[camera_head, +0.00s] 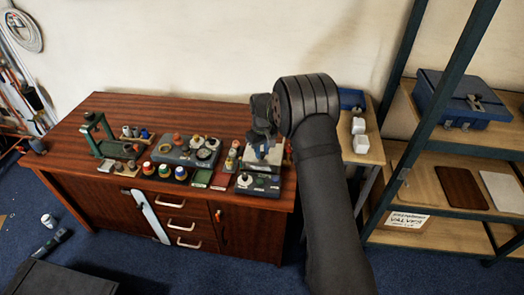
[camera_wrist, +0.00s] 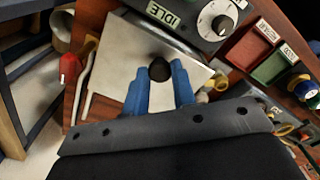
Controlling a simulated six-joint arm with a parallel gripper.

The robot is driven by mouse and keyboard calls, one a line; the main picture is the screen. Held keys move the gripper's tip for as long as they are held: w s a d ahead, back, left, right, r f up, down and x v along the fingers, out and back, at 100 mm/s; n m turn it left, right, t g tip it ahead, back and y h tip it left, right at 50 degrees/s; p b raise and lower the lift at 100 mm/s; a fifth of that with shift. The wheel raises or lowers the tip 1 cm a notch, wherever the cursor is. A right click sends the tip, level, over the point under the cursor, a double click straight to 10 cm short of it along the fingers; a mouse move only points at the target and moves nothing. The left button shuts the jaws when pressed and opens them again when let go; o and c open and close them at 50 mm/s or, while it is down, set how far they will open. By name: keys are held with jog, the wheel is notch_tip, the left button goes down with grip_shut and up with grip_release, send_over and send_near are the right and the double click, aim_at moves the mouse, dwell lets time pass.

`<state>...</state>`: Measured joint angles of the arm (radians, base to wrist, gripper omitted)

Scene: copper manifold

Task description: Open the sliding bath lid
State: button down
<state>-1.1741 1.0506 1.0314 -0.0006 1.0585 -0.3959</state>
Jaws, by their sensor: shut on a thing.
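The bath lid (camera_wrist: 115,58) is a flat pale metal plate with a round black knob (camera_wrist: 159,69). In the wrist view my gripper (camera_wrist: 158,76) has its two blue fingers on either side of the knob and is shut on it. The lid lies flat, and I see no opening under it. In the head view the lid (camera_head: 262,160) is at the right end of the wooden bench, partly hidden by my gripper (camera_head: 263,148). The bath's control panel (camera_wrist: 190,22) shows IDLE and has a round dial (camera_wrist: 217,19).
Red and green trays (camera_wrist: 262,57) lie beside the bath. Several coloured spools (camera_head: 164,171) and a grey instrument box (camera_head: 185,150) stand farther left on the bench (camera_head: 75,140). A side table (camera_head: 362,150) with white blocks and a shelf rack (camera_head: 445,150) are on the right.

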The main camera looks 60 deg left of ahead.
jog(key=shift+w+a, duration=3.25)
jog(key=c, duration=1.2)
grip_release()
notch_tip(320, 180, up, 17)
jog(key=shift+r, duration=0.2)
notch_tip(320, 180, down, 18)
jog(key=shift+r, duration=0.25)
